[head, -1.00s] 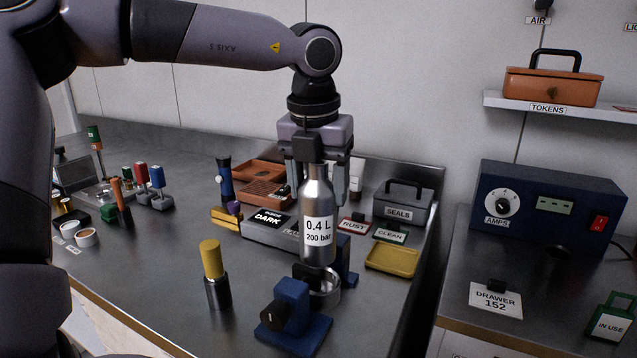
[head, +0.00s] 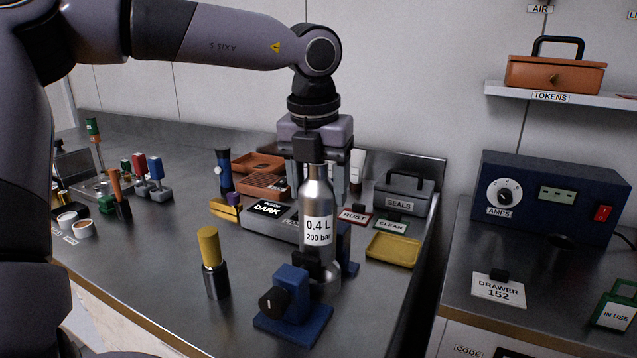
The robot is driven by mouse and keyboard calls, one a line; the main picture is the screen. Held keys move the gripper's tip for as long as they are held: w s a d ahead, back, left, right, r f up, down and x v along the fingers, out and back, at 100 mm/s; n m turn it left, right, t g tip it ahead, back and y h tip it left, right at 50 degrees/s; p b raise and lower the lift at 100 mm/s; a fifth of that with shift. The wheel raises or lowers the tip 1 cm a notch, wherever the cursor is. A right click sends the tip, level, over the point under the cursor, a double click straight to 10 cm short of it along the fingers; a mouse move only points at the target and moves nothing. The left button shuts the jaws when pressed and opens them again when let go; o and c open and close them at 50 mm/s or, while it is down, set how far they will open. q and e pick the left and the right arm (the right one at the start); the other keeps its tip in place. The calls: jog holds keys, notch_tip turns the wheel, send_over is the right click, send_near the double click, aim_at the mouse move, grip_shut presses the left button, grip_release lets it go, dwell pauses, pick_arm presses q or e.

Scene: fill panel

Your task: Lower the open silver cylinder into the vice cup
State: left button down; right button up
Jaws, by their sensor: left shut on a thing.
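The silver cylinder (head: 317,208), labelled "0.4 L 200 bar", stands upright over the blue vice (head: 292,298). My left gripper (head: 316,165) points down and is shut on its neck. The cylinder's lower end is at the vice cup (head: 327,284), a small silvery ring behind the black jaw piece. The jaw partly hides this end, so I cannot tell how deep it sits in the cup. My right gripper is not in view.
A dark cylinder with a yellow top (head: 212,262) stands left of the vice. A yellow tray (head: 393,249), a grey SEALS box (head: 404,195) and a DARK-labelled box (head: 268,222) lie behind.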

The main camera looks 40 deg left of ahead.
aim_at(318, 216)
pick_arm(q)
jog(key=shift+f+b, duration=2.35)
jog(key=shift+f, duration=0.3)
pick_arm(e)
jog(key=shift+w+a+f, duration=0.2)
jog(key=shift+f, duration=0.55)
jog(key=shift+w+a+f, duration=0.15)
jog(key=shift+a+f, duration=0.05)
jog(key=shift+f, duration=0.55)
pick_arm(q)
jog(key=shift+c, duration=0.7)
grip_release()
jog(key=r, duration=0.4)
jog(key=s+r, duration=0.1)
jog(key=r, duration=0.2)
jog(key=shift+d+p, duration=0.2)
jog(key=shift+p, duration=0.15)
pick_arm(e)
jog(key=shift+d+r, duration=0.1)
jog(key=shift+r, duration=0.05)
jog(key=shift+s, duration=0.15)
